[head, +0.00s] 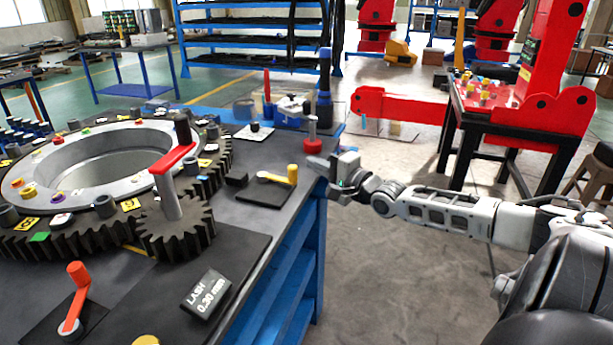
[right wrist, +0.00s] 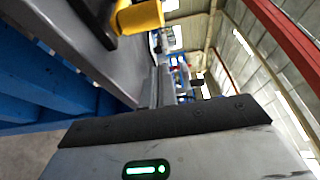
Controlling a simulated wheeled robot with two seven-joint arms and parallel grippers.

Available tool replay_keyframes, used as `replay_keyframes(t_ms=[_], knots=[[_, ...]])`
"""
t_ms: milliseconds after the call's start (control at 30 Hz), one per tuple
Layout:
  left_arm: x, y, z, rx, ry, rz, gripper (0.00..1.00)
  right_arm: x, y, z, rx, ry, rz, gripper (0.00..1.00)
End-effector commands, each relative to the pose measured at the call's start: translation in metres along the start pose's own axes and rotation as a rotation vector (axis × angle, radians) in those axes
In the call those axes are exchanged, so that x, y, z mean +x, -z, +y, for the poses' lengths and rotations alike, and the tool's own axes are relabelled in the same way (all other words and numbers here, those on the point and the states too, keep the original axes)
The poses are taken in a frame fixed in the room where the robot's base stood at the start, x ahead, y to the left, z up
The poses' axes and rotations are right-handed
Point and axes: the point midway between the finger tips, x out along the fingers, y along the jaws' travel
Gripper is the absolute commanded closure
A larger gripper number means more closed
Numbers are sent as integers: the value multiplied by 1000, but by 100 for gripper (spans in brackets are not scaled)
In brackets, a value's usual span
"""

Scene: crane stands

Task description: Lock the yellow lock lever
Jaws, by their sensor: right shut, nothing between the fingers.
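The yellow lock lever (head: 276,179) lies on a black base plate near the right edge of the dark bench top. Its yellow knob (head: 292,173) points right, toward the bench edge. In the right wrist view the yellow knob (right wrist: 140,17) shows at the top, left of centre. My right gripper (head: 319,166) is shut and empty, just right of the knob at the bench edge, apart from the lever as far as I can tell. Its fingers (right wrist: 162,88) show edge-on in the right wrist view. My left gripper is not in view.
A large gear ring (head: 115,160) and a small gear with a red-handled crank (head: 172,165) fill the bench's left part. An orange lever (head: 76,295) and a LASH display (head: 207,294) are nearer. A red-based post (head: 312,144) stands behind the gripper. Floor right of the bench is open.

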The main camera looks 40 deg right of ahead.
Motion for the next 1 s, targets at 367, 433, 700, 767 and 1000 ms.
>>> replay_keyframes(t_ms=[367, 433, 700, 767, 1000], knots=[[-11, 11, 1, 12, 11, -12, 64, 2, -25, -4, 6, -1, -1, 100], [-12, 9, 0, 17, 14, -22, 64, 0, -30, -3, 5, -1, -1, 100], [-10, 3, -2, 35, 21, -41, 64, -3, -38, -1, 0, 0, 0, 100], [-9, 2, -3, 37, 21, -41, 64, -3, -38, 0, -1, 0, 0, 100], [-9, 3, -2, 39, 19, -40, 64, -3, -38, -1, -1, 0, 0, 100]])
